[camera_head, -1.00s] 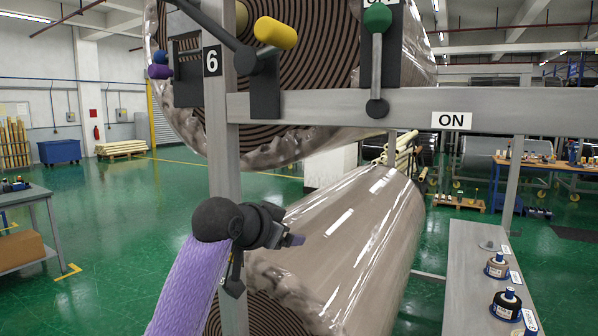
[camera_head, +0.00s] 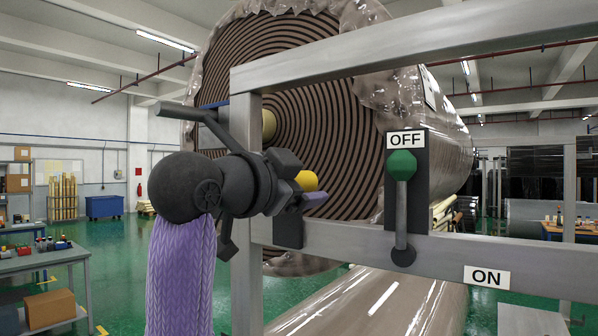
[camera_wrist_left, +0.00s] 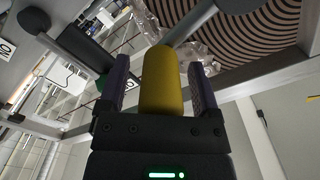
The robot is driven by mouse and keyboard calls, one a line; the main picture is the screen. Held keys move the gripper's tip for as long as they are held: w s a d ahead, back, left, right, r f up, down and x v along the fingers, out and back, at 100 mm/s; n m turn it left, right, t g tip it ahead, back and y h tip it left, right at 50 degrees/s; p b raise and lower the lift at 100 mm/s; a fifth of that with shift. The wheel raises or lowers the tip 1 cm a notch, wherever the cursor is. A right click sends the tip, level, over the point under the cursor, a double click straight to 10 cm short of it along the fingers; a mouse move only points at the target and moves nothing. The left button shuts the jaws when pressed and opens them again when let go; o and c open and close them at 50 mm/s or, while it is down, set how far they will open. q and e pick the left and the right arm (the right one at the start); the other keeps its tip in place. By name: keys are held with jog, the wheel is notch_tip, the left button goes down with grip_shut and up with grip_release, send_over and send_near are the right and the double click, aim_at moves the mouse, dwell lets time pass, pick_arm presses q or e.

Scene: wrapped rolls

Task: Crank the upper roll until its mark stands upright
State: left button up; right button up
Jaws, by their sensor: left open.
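The upper roll (camera_head: 330,112) is wrapped in clear film and shows its brown spiral end behind the grey frame. The crank's yellow handle (camera_head: 307,180) shows just beyond my left gripper (camera_head: 300,192). In the left wrist view the yellow handle (camera_wrist_left: 161,82) stands between the two open fingers (camera_wrist_left: 160,88), with a gap visible on each side. My left wrist and the frame post hide much of the crank arm. I cannot make out the roll's mark. My right gripper is not in view.
A lever with a green knob (camera_head: 402,165) points up at the OFF label (camera_head: 406,139), right of the handle. An ON label (camera_head: 487,277) is on the frame crossbar (camera_head: 440,251). The lower roll (camera_head: 370,303) lies below. A table (camera_head: 45,262) stands at left.

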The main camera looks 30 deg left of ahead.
pick_arm(q)
grip_shut()
dwell(0.3)
jog(key=shift+f, duration=0.15)
dwell(1.0)
